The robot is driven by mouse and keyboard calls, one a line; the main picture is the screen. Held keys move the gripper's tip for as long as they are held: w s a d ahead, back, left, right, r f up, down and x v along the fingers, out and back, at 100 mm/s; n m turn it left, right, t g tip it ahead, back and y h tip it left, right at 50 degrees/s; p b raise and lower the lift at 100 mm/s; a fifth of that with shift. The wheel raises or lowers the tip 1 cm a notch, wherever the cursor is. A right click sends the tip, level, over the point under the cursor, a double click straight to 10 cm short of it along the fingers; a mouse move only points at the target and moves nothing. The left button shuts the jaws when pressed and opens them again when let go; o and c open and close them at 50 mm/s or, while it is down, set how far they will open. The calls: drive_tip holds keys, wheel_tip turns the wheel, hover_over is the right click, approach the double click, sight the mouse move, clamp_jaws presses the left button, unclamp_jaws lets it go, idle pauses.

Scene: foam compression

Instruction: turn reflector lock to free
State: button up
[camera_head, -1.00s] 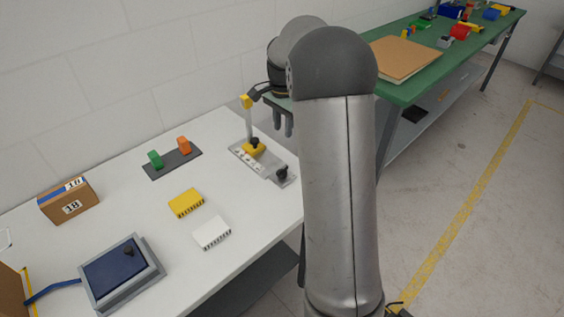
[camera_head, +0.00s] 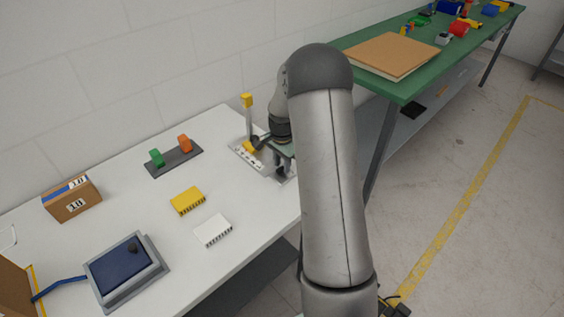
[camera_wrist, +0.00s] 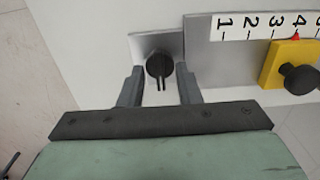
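The grey fixture plate (camera_head: 244,154) lies at the right end of the white table. In the wrist view, a round black knob (camera_wrist: 160,65) with a narrow pointer sits on the plate's end, and I take it as the reflector lock. My gripper (camera_wrist: 160,82) is open, its two grey fingers on either side of the knob, apart from it. A yellow slider block (camera_wrist: 290,65) with a black knob (camera_wrist: 300,78) sits beside a numbered scale (camera_wrist: 262,25), with a red mark near 4. In the head view my gripper (camera_head: 281,166) hides the lock knob.
A post with a yellow top (camera_head: 247,101) rises from the plate. Yellow (camera_head: 187,200) and white (camera_head: 213,230) blocks, a green-and-orange holder (camera_head: 173,161), a cardboard box (camera_head: 71,198) and a blue-topped device (camera_head: 123,268) stand to the left. A green table (camera_head: 405,90) stands behind right.

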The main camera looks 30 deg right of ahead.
clamp_jaws()
drive_tip(key=shift+n+b, duration=0.3)
drive_tip(key=n+b, duration=0.1)
drive_tip(key=n, duration=0.1)
drive_tip(key=shift+f+n+b, duration=0.1)
drive_tip(key=shift+n+b, duration=0.3)
drive_tip(key=n+b, duration=0.1)
drive_tip(key=n, duration=0.2)
drive_tip(key=shift+n+b, duration=0.3)
drive_tip(key=n+b, duration=0.1)
drive_tip(key=n, duration=0.4)
drive_tip(key=n+b, duration=0.1)
drive_tip(key=n, duration=0.4)
drive_tip(key=shift+n, duration=0.4)
drive_tip(key=shift+r, duration=0.2)
